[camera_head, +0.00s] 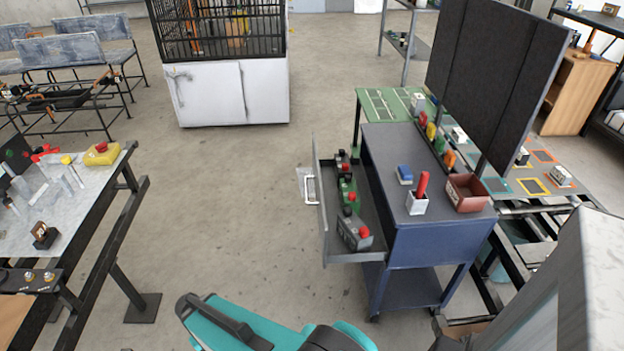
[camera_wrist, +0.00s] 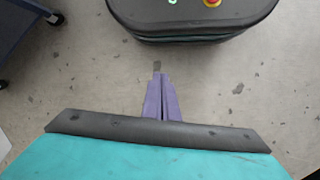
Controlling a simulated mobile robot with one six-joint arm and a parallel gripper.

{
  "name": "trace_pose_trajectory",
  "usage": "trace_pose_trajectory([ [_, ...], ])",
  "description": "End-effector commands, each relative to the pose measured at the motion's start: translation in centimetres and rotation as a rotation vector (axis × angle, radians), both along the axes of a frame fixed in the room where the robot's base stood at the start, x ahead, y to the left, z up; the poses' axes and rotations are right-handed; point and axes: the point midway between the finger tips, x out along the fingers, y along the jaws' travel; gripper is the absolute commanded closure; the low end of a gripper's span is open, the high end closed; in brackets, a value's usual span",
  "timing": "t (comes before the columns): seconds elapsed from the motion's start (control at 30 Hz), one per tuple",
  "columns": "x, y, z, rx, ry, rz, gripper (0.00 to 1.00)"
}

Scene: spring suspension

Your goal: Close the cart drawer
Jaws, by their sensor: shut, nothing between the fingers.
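The cart (camera_head: 430,240) is blue-grey with a dark top and stands right of centre in the head view. Its drawer (camera_head: 325,215) is pulled out to the left, with a pale handle (camera_head: 310,190) on its front panel. Several small dark, green and grey items with red knobs lie inside the drawer. In the wrist view my gripper (camera_wrist: 157,68) is shut and empty, pointing over bare floor, apart from the cart. The gripper's fingers do not show in the head view. A bit of what looks like the cart (camera_wrist: 22,30) shows at the wrist view's upper left.
On the cart top are a blue block (camera_head: 404,174), a white cup with a red item (camera_head: 417,203) and a red bin (camera_head: 466,192). A workbench (camera_head: 85,200) stands at left, a white cabinet (camera_head: 235,92) behind. The floor left of the drawer is clear.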

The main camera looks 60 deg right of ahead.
Motion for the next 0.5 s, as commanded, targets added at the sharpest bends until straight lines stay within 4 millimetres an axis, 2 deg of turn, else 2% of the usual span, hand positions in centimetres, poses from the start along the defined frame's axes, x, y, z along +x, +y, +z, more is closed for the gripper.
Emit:
trace_pose_trajectory([
  [0.03, 1.7, -1.7, 1.0, -0.023, -0.024, -0.028, 1.00],
  [0.2, 5.7, -7.3, 4.3, -0.108, -0.094, -0.116, 1.00],
  [0.37, 8.7, -13.1, 8.0, -0.191, -0.156, -0.203, 1.00],
  [0.5, 10.7, -18.5, 11.6, -0.269, -0.208, -0.281, 1.00],
])
